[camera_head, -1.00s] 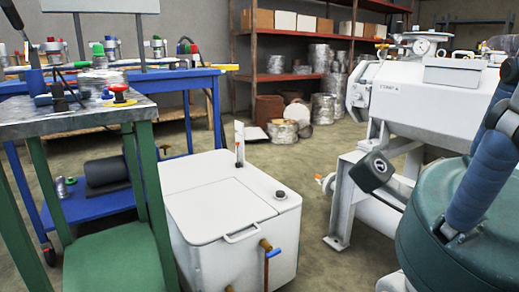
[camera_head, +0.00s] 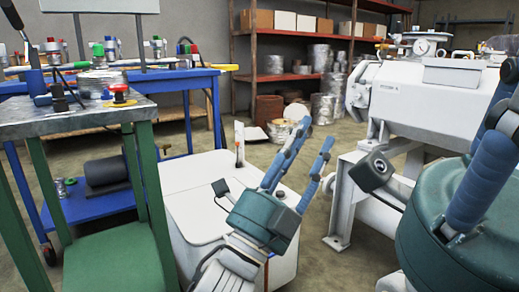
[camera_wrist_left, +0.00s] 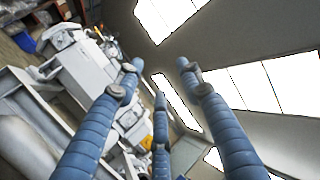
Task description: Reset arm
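My left gripper (camera_head: 317,132) has a teal body and blue jointed fingers. In the head view it is raised in front of the white lidded box, fingers pointing up. In the left wrist view the fingers (camera_wrist_left: 160,70) stand apart with nothing between them. My right gripper (camera_head: 478,190) is large and close at the right edge of the head view. Its teal body and a blue finger show, but its fingertips are cut off, so its opening is unclear.
The white box (camera_head: 185,205) stands on the floor behind my left gripper. A green-legged metal-topped table (camera_head: 40,124) and a blue cart (camera_head: 205,110) are at left. A white machine (camera_head: 440,105) stands at right. Shelves (camera_head: 330,77) line the back wall.

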